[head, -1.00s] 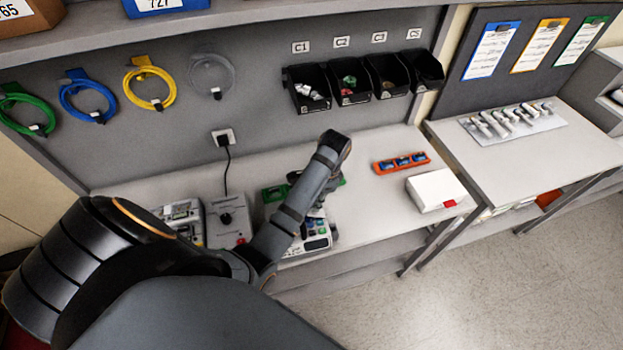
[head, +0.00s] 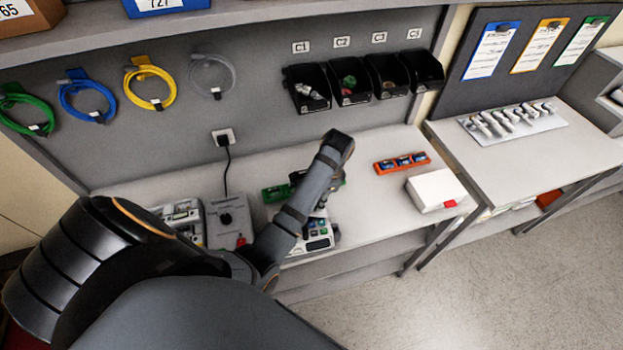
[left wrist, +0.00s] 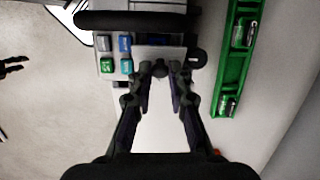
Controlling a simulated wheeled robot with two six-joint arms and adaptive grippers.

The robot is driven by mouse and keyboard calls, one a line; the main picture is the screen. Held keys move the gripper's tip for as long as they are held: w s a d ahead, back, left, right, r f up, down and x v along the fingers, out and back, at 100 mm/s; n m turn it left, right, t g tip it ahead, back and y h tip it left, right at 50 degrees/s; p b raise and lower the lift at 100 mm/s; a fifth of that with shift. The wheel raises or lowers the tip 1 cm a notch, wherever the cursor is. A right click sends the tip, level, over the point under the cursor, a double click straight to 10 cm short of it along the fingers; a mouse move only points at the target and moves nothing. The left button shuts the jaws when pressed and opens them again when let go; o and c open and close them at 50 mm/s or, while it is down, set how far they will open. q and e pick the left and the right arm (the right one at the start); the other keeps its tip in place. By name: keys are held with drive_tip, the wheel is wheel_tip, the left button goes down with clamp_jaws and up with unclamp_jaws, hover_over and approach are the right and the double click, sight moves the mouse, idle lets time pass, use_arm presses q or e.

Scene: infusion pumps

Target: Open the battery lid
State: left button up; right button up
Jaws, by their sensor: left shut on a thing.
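The infusion pump (head: 318,236) is a pale unit with coloured keys, on the bench partly behind my left arm. In the left wrist view its keys (left wrist: 116,52) show at upper left. My left gripper (left wrist: 161,74) is shut on a small dark part at the edge of the pump's grey end piece (left wrist: 160,53). I take this part to be the battery lid's tab, but the fingertips cover most of it. In the head view my arm hides this gripper. A small dark finger-like shape at the wrist view's left edge may be my right gripper (left wrist: 12,67).
A green battery tray (left wrist: 221,62) lies close beside the pump. A grey box with a knob (head: 229,220) stands left of it. An orange tray (head: 402,163) and a white box (head: 436,190) lie to the right, with clear bench between.

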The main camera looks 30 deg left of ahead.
use_arm(q)
drive_tip(key=shift+w+d+r, duration=0.1)
drive_tip(key=shift+d+r, duration=0.1)
drive_tip(key=shift+d, duration=0.25)
idle(0.5)
drive_tip(key=shift+s+d, duration=0.2)
drive_tip(key=shift+d, duration=0.25)
idle(0.6)
drive_tip(key=o, duration=0.5)
idle(0.5)
